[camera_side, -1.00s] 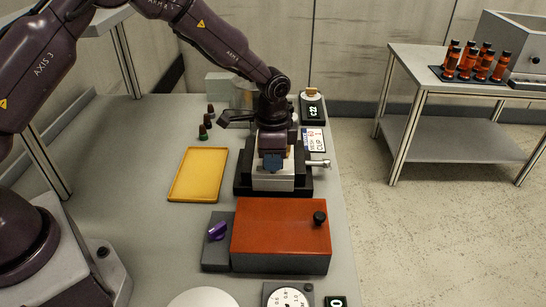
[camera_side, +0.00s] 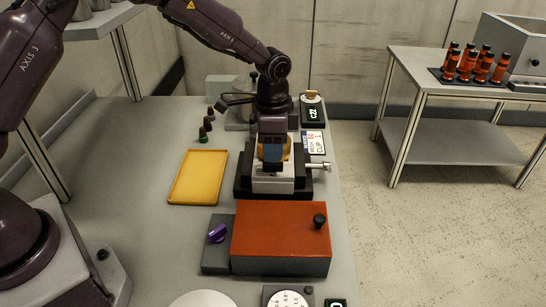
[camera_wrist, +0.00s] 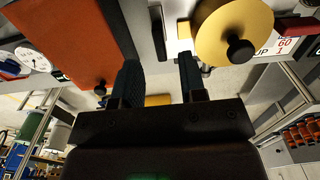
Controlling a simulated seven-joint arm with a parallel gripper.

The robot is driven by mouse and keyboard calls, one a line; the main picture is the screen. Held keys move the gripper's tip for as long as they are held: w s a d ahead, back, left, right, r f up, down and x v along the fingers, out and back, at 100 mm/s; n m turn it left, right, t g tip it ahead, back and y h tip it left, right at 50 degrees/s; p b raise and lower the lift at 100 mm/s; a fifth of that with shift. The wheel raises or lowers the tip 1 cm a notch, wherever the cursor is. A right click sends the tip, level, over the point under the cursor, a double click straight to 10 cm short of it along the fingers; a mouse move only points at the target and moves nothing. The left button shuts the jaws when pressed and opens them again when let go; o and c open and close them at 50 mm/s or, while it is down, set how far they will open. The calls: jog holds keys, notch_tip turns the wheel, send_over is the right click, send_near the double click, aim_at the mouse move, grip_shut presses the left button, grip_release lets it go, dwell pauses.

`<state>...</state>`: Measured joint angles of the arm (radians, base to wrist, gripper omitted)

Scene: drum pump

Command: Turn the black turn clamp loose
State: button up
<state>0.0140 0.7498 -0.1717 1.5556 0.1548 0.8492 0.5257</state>
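My gripper (camera_side: 272,160) is above the pale metal block on the black base (camera_side: 242,185). In the wrist view its two fingers (camera_wrist: 158,65) stand apart with nothing between them, so it is open. A round gold-yellow part (camera_side: 288,147) sits beside the fingers and is partly hidden by them. In the wrist view this gold disc (camera_wrist: 212,30) carries a black knob (camera_wrist: 240,50), to the right of the right finger. I cannot tell for sure whether this knob is the black turn clamp. Another black knob (camera_side: 319,220) stands on the orange-red box.
The orange-red box (camera_side: 280,235) with a purple knob (camera_side: 217,233) beside it stands in front. A yellow tray (camera_side: 198,178) lies left. Small dark-capped vials (camera_side: 206,125), a display (camera_side: 313,113) and a label card (camera_side: 314,142) are behind. A metal rod (camera_side: 318,167) sticks out right.

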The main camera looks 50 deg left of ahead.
notch_tip(320, 180, up, 9)
dwell(0.5)
jog(key=s+a+r+n+t, duration=0.2)
jog(key=s+r+n, duration=0.1)
jog(key=s, duration=0.5)
jog(key=s+a+r+n+t, duration=0.1)
jog(key=s+a+r+n, duration=0.1)
jog(key=s+r, duration=0.3)
jog(key=s+a+r+n+t, duration=0.2)
jog(key=s+r+n, duration=0.1)
jog(key=s, duration=1)
jog(key=shift+s+r+n+t, duration=0.25)
jog(key=shift+r+n+t, duration=0.05)
jog(key=shift+r+n, duration=0.15)
